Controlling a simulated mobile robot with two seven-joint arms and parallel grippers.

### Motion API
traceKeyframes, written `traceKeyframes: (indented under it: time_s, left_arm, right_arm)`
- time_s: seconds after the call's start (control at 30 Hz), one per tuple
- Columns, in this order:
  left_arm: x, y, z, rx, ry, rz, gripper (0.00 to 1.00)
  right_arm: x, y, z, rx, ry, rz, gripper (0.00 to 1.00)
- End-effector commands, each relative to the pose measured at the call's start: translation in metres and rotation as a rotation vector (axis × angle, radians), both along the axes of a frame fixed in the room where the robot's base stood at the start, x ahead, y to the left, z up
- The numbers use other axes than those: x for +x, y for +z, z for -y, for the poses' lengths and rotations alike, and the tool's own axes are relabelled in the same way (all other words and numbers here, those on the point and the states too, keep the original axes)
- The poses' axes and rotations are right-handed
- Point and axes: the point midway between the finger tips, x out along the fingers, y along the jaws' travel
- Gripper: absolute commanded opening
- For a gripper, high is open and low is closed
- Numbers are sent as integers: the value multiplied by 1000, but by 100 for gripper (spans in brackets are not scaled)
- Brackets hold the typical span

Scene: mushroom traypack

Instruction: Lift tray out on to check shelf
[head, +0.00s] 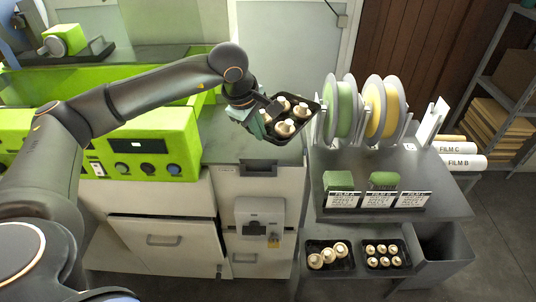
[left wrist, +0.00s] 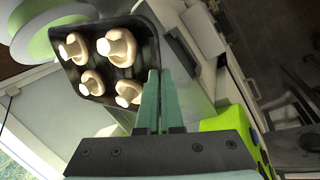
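A black tray (head: 309,119) with several pale mushrooms is held in the air above the counter, tilted in the head view. My left gripper (head: 262,116) has its fingers at the tray's near-left edge. In the left wrist view the green fingers (left wrist: 160,98) are close together on the rim of the tray (left wrist: 104,73), and the mushrooms sit inside it. A low shelf (head: 342,275) at the front carries two black trays of mushrooms, a left one (head: 317,245) and a right one (head: 385,245). My right gripper is not in view.
Film reels (head: 345,108) stand on the dark bench (head: 445,196) just right of the held tray. Green blocks (head: 338,180) and label cards (head: 378,200) sit at its front. A grey bin (head: 441,248) is beside the shelf. The green machine (head: 150,145) is at left.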

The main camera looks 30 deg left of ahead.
Motion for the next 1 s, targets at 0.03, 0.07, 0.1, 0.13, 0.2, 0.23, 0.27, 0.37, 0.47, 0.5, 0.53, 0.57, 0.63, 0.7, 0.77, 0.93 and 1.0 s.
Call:
traceKeyframes:
  time_s: [0.03,0.07,0.1,0.13,0.2,0.23,0.27,0.37,0.47,0.5,0.53,0.57,0.63,0.7,0.77,0.93,1.0]
  left_arm:
    - [7,-3,-8,-1,101,6,0]
    - [10,-3,-13,-2,161,5,0]
    - [14,-3,-19,-1,238,7,0]
    - [16,-3,-24,-2,292,7,0]
    - [20,-3,-33,-1,401,7,0]
    - [22,-2,-37,-1,441,8,0]
    - [23,-2,-40,-1,477,8,0]
    - [25,-1,-47,-1,560,8,0]
    - [26,-2,-49,-1,595,9,0]
    - [26,-2,-50,-1,600,9,0]
    - [26,-3,-50,-1,601,9,0]
    - [26,-4,-50,-1,601,9,0]
    - [26,-7,-50,-1,600,8,0]
    - [26,-11,-50,-1,599,8,0]
    - [26,-15,-50,0,598,8,0]
    - [25,-29,-50,-1,597,8,0]
    - [25,-34,-50,-1,597,8,0]
  right_arm:
    - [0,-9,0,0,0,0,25]
    - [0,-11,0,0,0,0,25]
    - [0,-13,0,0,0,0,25]
    - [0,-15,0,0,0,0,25]
    - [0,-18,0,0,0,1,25]
    - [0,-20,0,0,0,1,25]
    - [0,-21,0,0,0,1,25]
    - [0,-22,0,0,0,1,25]
    - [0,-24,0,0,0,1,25]
    - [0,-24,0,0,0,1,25]
    - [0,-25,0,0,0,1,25]
    - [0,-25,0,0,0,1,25]
    - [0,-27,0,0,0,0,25]
    - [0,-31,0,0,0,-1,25]
    - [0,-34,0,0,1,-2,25]
    - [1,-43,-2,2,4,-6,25]
    - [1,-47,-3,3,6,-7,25]
